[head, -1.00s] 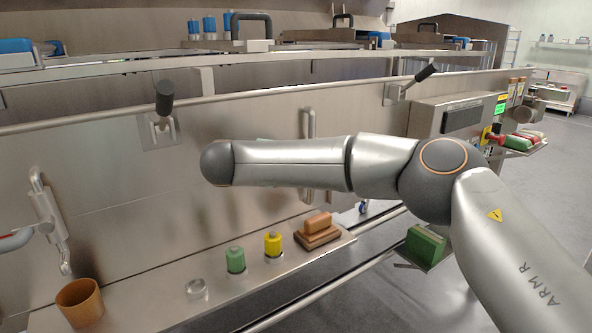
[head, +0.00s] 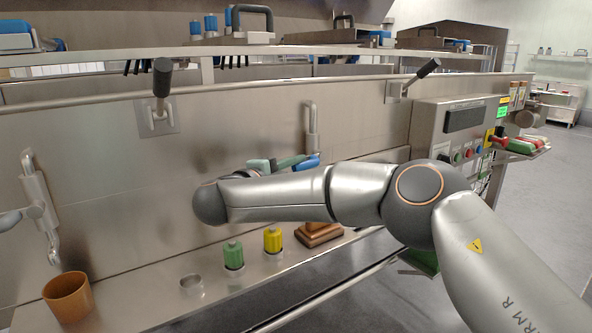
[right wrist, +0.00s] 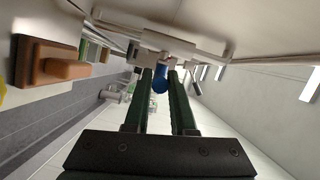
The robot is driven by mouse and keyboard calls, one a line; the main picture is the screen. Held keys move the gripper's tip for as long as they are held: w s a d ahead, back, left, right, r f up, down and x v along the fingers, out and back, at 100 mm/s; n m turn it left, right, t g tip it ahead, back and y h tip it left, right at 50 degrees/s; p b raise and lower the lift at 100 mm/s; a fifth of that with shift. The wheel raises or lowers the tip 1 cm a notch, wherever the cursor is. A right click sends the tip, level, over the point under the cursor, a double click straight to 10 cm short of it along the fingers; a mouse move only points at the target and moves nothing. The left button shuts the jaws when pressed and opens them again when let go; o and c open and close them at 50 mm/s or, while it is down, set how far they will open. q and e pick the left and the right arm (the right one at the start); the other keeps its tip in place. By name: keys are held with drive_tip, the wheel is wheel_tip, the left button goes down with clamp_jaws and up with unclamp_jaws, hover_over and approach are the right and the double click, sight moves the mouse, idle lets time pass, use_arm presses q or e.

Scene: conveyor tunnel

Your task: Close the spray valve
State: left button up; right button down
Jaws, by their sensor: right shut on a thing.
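A wall valve with a vertical steel pipe (head: 311,122) stands on the panel right of centre. Its blue lever handle (head: 306,162) shows just above my right forearm, pointing left and toward me. My right gripper (head: 287,163) has green fingers, partly hidden behind my arm. In the right wrist view, the fingers (right wrist: 161,84) are closed around the blue handle (right wrist: 160,82), with the grey pipe (right wrist: 165,45) across their tips. A second pipe valve (head: 40,205) is at the far left. My left gripper is out of view.
Black-knobbed levers (head: 162,80) stick out above. On the ledge are an orange cup (head: 68,298), a metal ring (head: 191,284), a green bottle (head: 233,256), a yellow bottle (head: 272,240) and a brown block (head: 319,236). A control box (head: 462,122) stands at right.

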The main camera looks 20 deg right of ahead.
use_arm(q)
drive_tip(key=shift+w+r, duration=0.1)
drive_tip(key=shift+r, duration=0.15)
use_arm(e)
drive_tip(key=shift+f, duration=0.1)
drive_tip(key=c, duration=0.8)
unclamp_jaws()
drive_tip(key=shift+o, duration=0.2)
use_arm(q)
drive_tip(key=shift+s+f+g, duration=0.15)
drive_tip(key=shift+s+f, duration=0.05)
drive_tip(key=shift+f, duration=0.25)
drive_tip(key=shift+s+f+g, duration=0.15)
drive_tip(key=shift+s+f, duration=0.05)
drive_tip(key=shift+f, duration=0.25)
use_arm(e)
drive_tip(key=f+v, duration=0.1)
drive_tip(key=v, duration=1.1)
drive_tip(key=shift+s+a+r, duration=0.15)
drive_tip(key=shift+r, duration=0.3)
